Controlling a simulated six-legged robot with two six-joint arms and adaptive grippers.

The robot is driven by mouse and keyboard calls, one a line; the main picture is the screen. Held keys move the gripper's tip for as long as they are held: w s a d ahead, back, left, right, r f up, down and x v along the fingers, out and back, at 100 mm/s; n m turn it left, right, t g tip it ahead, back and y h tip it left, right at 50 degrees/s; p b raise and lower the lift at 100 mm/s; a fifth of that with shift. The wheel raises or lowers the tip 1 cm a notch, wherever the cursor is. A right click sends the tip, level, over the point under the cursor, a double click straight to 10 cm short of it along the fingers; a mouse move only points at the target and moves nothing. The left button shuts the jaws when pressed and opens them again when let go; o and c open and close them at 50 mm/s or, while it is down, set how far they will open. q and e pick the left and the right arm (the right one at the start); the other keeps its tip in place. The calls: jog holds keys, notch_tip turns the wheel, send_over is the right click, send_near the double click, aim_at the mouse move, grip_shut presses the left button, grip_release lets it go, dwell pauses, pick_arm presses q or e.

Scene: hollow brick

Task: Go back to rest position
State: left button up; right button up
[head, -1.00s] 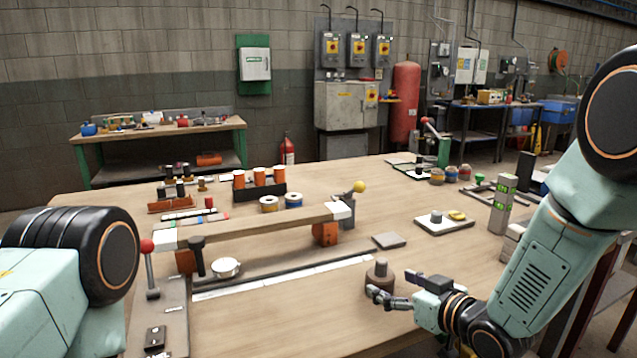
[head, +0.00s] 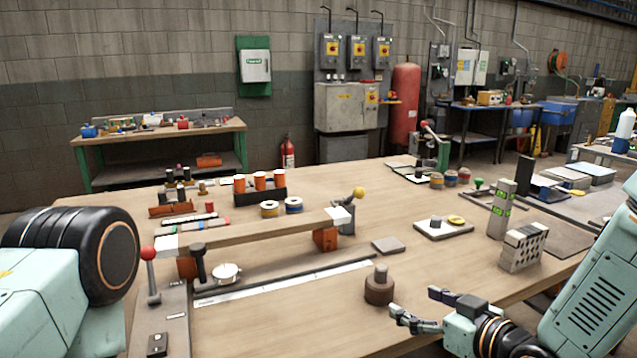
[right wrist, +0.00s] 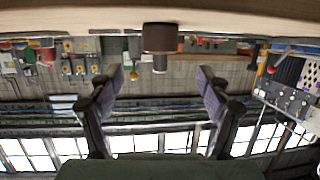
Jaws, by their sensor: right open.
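My right gripper (head: 424,309) is open and empty at the front right of the wooden table, to the right of a brown knobbed weight (head: 379,288). The right wrist view is upside down; there the open fingers of the right gripper (right wrist: 160,92) show apart with nothing between them, and the brown weight (right wrist: 160,38) shows beyond them. The hollow brick (head: 524,247), grey with several holes, stands on the table at the right, apart from the gripper. My left arm shows at the left edge of the head view, but its gripper is not in view.
A wooden beam (head: 255,229) rests on orange blocks across the table's middle. A red-knobbed lever (head: 150,270) stands at the left front. A grey post with green displays (head: 501,209) stands beside the brick. The table is bare between the brown weight and the brick.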

aim_at(389, 293)
jog(key=b+x, duration=0.1)
jog(key=x, duration=0.4)
jog(key=b+x, duration=0.1)
jog(key=x, duration=0.4)
jog(key=shift+a+f+b, duration=0.1)
jog(key=shift+f+b, duration=0.2)
notch_tip(389, 293, up, 11)
jog(key=p, duration=0.4)
jog(key=shift+r, duration=0.1)
jog(key=s+d+f+n+g+y+p, duration=0.1)
jog(key=s+d+n+g+y+p, duration=0.1)
jog(key=s, duration=0.7)
jog(key=s+d+f+n+g+y+p, duration=0.1)
jog(key=s+p, duration=0.4)
jog(key=s, duration=0.5)
jog(key=shift+s+d+f+n+g+y, duration=0.3)
jog(key=shift+d+n+g+y, duration=0.2)
jog(key=shift+d+n+y, duration=0.6)
jog(key=shift+d+h, duration=0.2)
jog(key=shift+h, duration=0.1)
